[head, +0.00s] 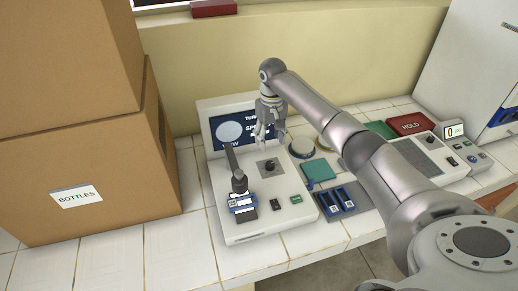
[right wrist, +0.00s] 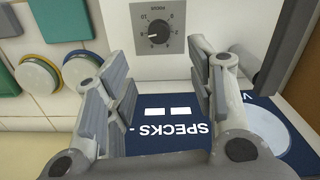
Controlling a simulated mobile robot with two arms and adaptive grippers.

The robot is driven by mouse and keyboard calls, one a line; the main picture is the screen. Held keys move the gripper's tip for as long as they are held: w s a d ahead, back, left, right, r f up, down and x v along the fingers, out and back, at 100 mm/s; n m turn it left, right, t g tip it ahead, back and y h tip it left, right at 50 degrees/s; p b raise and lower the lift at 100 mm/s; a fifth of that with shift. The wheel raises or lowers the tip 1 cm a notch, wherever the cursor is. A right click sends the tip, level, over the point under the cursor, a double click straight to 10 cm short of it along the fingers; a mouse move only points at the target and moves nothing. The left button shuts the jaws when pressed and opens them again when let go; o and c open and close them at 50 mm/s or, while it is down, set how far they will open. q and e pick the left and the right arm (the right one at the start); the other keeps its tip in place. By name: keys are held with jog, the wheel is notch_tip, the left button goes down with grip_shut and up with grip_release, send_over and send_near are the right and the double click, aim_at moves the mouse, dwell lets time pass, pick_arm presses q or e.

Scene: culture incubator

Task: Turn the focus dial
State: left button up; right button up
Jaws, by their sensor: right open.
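The focus dial (head: 270,166) is a dark round knob on a grey square plate on the top of a white instrument (head: 240,222). In the right wrist view the dial (right wrist: 158,32) shows upside down near the top, with numbers around it and a white pointer mark. My right gripper (head: 269,138) is open and empty, pointing down above and slightly behind the dial, apart from it. In the right wrist view, the fingers (right wrist: 157,62) stand apart to either side below the dial. My left gripper is not in view.
A blue screen (head: 225,120) is at the instrument's back, and a dark arm with a slide (head: 242,203) stands left of the dial. Cardboard boxes (head: 105,180) fill the left. Round dishes (head: 301,147), a teal block (head: 318,170) and a blue slide holder (head: 343,199) sit to the right.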

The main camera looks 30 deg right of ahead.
aim_at(270, 164)
jog(key=shift+s+f+p, duration=0.25)
jog(key=shift+s+f, duration=0.05)
jog(key=shift+f, duration=0.25)
jog(key=shift+s+f+p, duration=0.2)
jog(key=shift+s+f, duration=0.05)
jog(key=shift+f, duration=0.25)
notch_tip(270, 164, down, 3)
jog(key=shift+f+p, duration=0.1)
jog(key=shift+p, duration=0.25)
jog(key=f, duration=0.3)
jog(key=shift+w+f, duration=0.1)
jog(key=shift+w, duration=0.1)
jog(key=shift+f, duration=0.95)
jog(key=c, duration=1)
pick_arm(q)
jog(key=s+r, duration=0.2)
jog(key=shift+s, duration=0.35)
pick_arm(e)
jog(key=shift+c, duration=0.2)
